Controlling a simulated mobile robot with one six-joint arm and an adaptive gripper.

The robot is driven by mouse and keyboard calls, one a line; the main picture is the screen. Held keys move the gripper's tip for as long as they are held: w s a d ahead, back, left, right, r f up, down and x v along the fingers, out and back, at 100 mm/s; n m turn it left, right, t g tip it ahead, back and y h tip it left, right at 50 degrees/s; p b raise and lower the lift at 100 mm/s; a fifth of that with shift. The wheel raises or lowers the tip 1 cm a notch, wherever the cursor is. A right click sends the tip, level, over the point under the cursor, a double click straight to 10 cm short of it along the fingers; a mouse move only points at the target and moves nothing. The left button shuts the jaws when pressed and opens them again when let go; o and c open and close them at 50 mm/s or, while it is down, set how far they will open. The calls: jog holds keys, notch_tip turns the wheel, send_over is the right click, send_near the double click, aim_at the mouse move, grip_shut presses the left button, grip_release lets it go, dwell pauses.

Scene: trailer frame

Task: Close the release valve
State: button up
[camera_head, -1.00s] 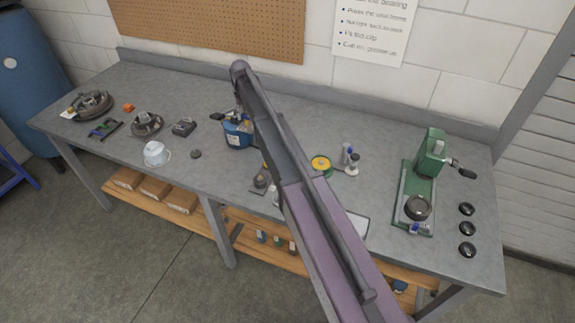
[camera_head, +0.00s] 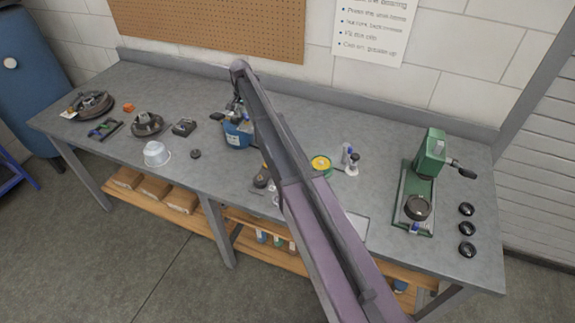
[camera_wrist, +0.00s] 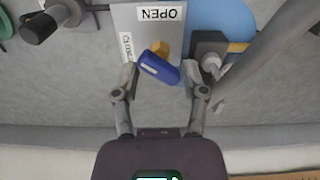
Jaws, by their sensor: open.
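In the wrist view a blue valve handle (camera_wrist: 159,69) lies slanted across a brass-coloured part (camera_wrist: 158,47) on a grey plate (camera_wrist: 180,38). The plate has an upside-down OPEN label (camera_wrist: 161,13) at the top and a sideways label on the left, apparently CLOSED, partly cut off. My gripper (camera_wrist: 160,80) is open, one finger on each side of the blue handle. Whether either fingertip touches it I cannot tell. In the head view my arm hides most of this spot.

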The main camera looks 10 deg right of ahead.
aim_at(246, 116)
jog(key=shift+r+m, duration=0.2)
jog(key=shift+m, duration=0.1)
notch_tip(246, 116, up, 14)
jog(key=p, duration=1.4)
jog(key=s+d+f+n+b, duration=0.2)
jog(key=s+d+f+b, duration=0.1)
jog(key=s, duration=0.7)
jog(key=s+d+f+n+b, duration=0.2)
jog(key=s+d+f+b, duration=0.1)
jog(key=s, duration=0.8)
jog(key=s+d+f+n+b, duration=0.2)
jog(key=s+f+b, duration=0.3)
jog(key=s, duration=0.6)
jog(key=shift+s+d+f+b, duration=0.15)
jog(key=shift+d+f+b, duration=0.15)
jog(key=shift+d+f, duration=0.15)
jog(key=s+d+n, duration=0.1)
jog(key=s, duration=0.5)
jog(key=shift+s, duration=0.4)
jog(key=shift+s+f, duration=0.1)
jog(key=shift+s, duration=0.1)
